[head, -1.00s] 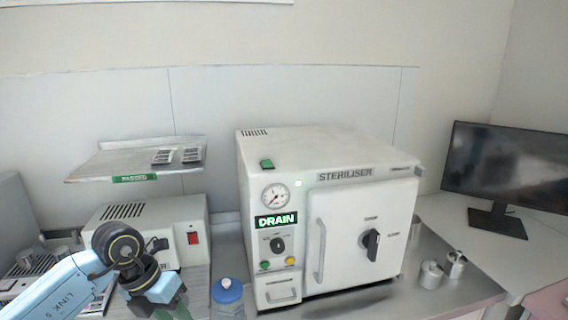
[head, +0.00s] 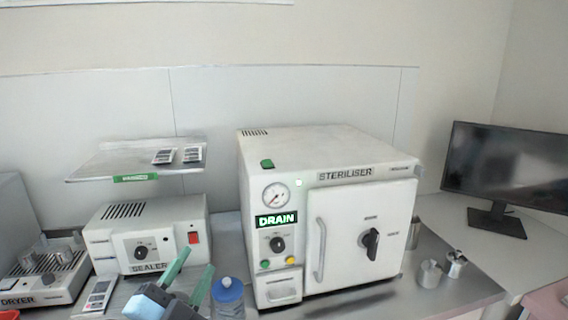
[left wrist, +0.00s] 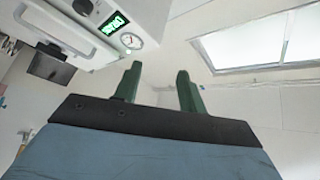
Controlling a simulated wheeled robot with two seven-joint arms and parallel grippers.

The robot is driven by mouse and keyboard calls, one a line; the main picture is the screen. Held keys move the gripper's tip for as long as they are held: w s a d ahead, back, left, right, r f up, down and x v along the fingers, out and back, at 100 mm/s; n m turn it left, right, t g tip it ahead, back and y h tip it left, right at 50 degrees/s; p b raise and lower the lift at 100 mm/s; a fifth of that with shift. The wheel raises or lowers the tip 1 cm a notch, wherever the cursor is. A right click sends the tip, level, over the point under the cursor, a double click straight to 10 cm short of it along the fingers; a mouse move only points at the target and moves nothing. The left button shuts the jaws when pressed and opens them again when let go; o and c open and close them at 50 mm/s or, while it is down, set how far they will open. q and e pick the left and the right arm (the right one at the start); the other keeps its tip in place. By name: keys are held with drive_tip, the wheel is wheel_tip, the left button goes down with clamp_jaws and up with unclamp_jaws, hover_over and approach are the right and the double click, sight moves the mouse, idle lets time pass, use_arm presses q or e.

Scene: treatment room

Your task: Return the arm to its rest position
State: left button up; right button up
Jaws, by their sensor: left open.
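My left gripper (head: 188,283) is at the bottom of the head view, in front of the sealer (head: 150,235) and left of the blue-capped bottle (head: 228,298). Its two green fingers are apart and point up, with nothing between them. The left wrist view also shows the gripper (left wrist: 158,82) with its fingers spread and empty. Most of the left arm is below the frame. My right gripper is in neither view.
The white steriliser (head: 330,225) stands with its door shut and its display reading DRAIN. A shelf (head: 100,166) holds two packs. A dryer (head: 45,275) is at left. Metal cups (head: 430,273) stand right of the steriliser, near a monitor (head: 505,175).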

use_arm(q)
drive_tip(key=s+a+f+n+g+y, duration=0.4)
drive_tip(key=f+n, duration=0.1)
drive_tip(key=f, duration=0.3)
drive_tip(key=s+a+f+n+g+y, duration=0.4)
drive_tip(key=f+n, duration=0.1)
drive_tip(key=f, duration=0.2)
drive_tip(key=s+d+f+n+g+h, duration=0.1)
drive_tip(key=s+f+g, duration=0.4)
drive_tip(key=s, duration=0.4)
drive_tip(key=s+d+f+n+g+h, duration=0.1)
drive_tip(key=s+f+g, duration=0.35)
drive_tip(key=s, duration=0.35)
wheel_tip(320, 180, down, 26)
drive_tip(key=s+b, duration=0.1)
drive_tip(key=b, duration=0.1)
drive_tip(key=s+a+f+g+b, duration=0.2)
drive_tip(key=s+a+f, duration=0.1)
drive_tip(key=s+f, duration=1.4)
drive_tip(key=shift+a+f, duration=0.2)
drive_tip(key=shift+f, duration=0.4)
